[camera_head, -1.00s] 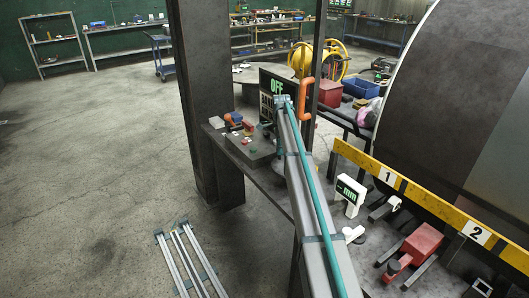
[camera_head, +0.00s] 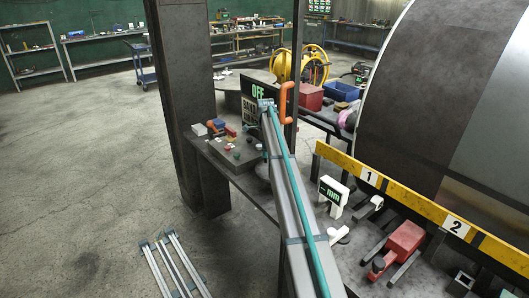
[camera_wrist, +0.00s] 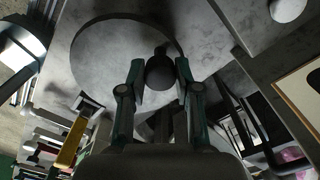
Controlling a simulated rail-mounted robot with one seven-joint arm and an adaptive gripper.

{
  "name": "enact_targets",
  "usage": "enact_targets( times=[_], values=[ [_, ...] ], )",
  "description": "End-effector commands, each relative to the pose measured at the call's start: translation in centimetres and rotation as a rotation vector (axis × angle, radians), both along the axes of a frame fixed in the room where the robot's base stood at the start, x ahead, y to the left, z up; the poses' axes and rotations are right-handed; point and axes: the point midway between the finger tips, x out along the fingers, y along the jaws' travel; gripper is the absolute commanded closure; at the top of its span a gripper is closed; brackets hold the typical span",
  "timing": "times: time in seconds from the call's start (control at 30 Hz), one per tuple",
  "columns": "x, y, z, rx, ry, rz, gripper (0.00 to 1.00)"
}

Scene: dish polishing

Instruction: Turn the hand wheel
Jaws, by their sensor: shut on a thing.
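In the wrist view, my gripper (camera_wrist: 158,82) has its two teal and dark fingers on either side of a dark rounded knob (camera_wrist: 160,73). The fingers are shut on this knob. The knob appears to be the handle of the hand wheel; a wide grey disc (camera_wrist: 100,52) with a round edge lies behind it. The wheel's full shape and centre are not clear. In the head view I cannot make out my gripper or the knob.
A display reading OFF (camera_head: 258,92) stands by a dark pillar (camera_head: 181,110). An orange handle (camera_head: 287,100) is beside it. A yellow numbered rail (camera_head: 410,199), a mm readout (camera_head: 332,195) and a red clamp-like block (camera_head: 405,238) are at right. Open floor (camera_head: 90,165) lies left.

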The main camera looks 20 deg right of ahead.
Motion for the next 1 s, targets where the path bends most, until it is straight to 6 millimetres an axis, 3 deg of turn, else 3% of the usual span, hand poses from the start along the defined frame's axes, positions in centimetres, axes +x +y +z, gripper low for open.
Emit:
enact_targets(
  times=[0.03,0.17,0.57,0.77,1.0],
  values=[
    [0.2,-0.2,0.1,-0.005,-0.004,0.001,0.63],
    [0.1,-0.2,0.1,-0.003,-0.003,0.001,0.43],
    [0.1,0.0,0.5,-0.002,-0.001,0.002,0.43],
    [0.1,-0.1,3.2,-0.002,-0.004,0.002,0.43],
    [0.1,-0.1,7.8,-0.002,-0.002,0.002,0.43]
  ],
)
